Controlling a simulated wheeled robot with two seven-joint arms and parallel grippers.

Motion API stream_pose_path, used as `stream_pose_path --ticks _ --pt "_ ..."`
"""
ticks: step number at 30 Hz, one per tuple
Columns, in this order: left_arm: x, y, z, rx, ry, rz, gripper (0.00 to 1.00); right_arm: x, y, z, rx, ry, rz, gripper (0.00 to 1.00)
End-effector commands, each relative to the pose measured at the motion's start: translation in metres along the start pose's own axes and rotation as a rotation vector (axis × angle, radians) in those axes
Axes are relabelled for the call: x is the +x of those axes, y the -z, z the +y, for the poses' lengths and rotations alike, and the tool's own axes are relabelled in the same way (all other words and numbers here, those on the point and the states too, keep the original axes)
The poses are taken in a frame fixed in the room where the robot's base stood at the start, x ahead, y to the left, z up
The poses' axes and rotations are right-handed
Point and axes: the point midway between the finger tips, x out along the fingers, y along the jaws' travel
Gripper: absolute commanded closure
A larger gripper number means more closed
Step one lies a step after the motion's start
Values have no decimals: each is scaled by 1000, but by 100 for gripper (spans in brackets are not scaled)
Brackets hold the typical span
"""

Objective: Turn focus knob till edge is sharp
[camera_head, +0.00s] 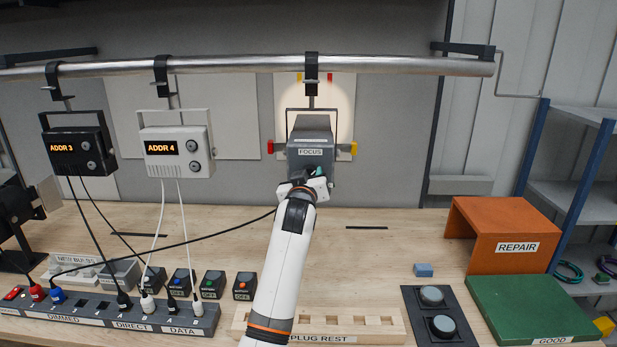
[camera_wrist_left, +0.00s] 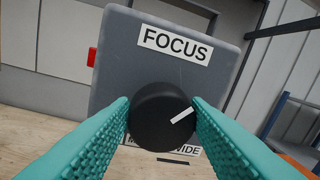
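The grey lamp housing (camera_head: 311,131) with a FOCUS label hangs from the rail by a clamp and yoke. In the left wrist view, the black round focus knob (camera_wrist_left: 163,115) with a white pointer mark sits below the FOCUS label (camera_wrist_left: 175,45). The pointer slants to the upper right. My left gripper (camera_head: 312,184) is at the housing's lower front. Its teal fingers (camera_wrist_left: 161,108) lie on both sides of the knob and appear to touch it. A warm light patch (camera_head: 344,102) shows on the white board behind, partly hidden by the housing. My right gripper is not in view.
Two hanging units, ADDR 3 (camera_head: 78,145) and ADDR 4 (camera_head: 176,150), have cables running to the labelled socket strip (camera_head: 110,312). The silver rail (camera_head: 230,67) crosses above. An orange REPAIR stand (camera_head: 510,222) and green GOOD board (camera_head: 530,305) are at right.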

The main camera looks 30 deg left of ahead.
Motion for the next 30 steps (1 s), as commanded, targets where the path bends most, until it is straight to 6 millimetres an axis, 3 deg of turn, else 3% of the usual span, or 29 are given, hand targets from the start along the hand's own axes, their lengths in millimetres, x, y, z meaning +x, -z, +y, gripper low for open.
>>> stream_pose_path --ticks 1,4,7,15,24,25,28,30 --pt "0 0 0 0 0 0 67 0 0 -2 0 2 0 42" --pt "0 0 0 0 0 1 80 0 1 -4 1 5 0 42" --pt "0 -2 0 35 -1 4 80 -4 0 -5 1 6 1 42" --pt "0 -2 -2 330 -9 30 80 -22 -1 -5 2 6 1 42" --pt "0 0 -1 350 -9 31 80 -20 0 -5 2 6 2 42" --pt "0 0 -1 349 -9 31 53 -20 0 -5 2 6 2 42" --pt "0 0 -1 349 -9 31 36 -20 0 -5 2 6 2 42" --pt "0 0 -1 349 -9 31 36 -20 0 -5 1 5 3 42"
